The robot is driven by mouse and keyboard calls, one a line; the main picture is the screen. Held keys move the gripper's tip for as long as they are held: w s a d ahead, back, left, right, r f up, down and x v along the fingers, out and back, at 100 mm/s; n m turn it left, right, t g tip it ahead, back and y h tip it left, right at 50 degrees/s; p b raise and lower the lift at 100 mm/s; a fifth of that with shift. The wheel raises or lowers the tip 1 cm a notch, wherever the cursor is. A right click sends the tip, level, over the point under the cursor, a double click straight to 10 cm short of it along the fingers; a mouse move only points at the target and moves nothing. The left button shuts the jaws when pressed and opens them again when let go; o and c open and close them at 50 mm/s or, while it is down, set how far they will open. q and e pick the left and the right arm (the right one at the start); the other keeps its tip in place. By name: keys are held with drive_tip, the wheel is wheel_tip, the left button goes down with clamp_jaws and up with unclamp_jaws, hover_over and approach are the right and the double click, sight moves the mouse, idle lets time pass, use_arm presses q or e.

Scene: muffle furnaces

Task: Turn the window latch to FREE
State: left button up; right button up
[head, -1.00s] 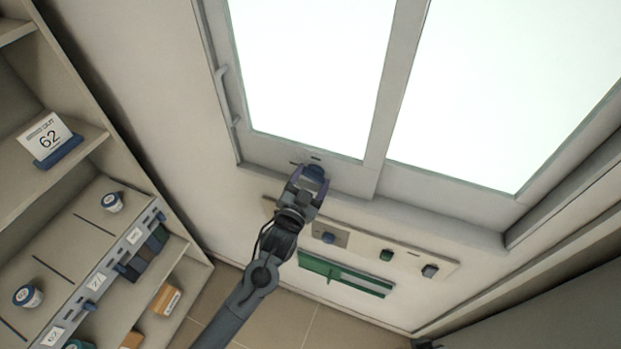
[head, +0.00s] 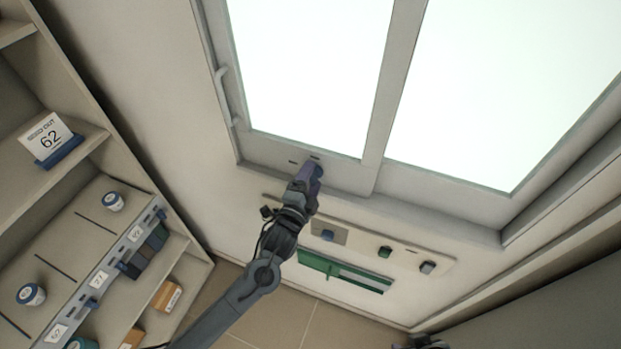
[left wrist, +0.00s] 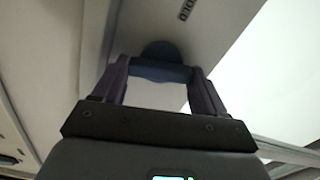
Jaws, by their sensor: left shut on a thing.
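The window latch is a dark blue knob (left wrist: 160,50) low on the window frame, seen in the left wrist view. My left gripper (left wrist: 160,75) has its two purple fingers shut on the knob's sides. In the head view, my left gripper (head: 313,172) reaches up to the bottom rail of the left window pane and covers most of the latch. A partly cut-off label ending in "OLD" (left wrist: 186,9) shows beside the knob. A FREE marking cannot be made out.
A wall strip with several knobs (head: 355,243) and a green holder (head: 343,270) lie just below the sill. Shelves (head: 85,220) with jars and boxes stand on the left. The window handle (head: 223,95) is on the left frame edge.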

use_arm(q)
drive_tip(key=shift+m, duration=1.2)
drive_tip(key=o, duration=1.1)
drive_tip(key=shift+c, duration=0.2)
drive_tip(key=shift+f, duration=0.1)
drive_tip(key=b+v, duration=0.1)
drive_tip(key=v, duration=0.9)
drive_tip(key=shift+s+a, duration=0.15)
drive_tip(key=shift+s, duration=0.2)
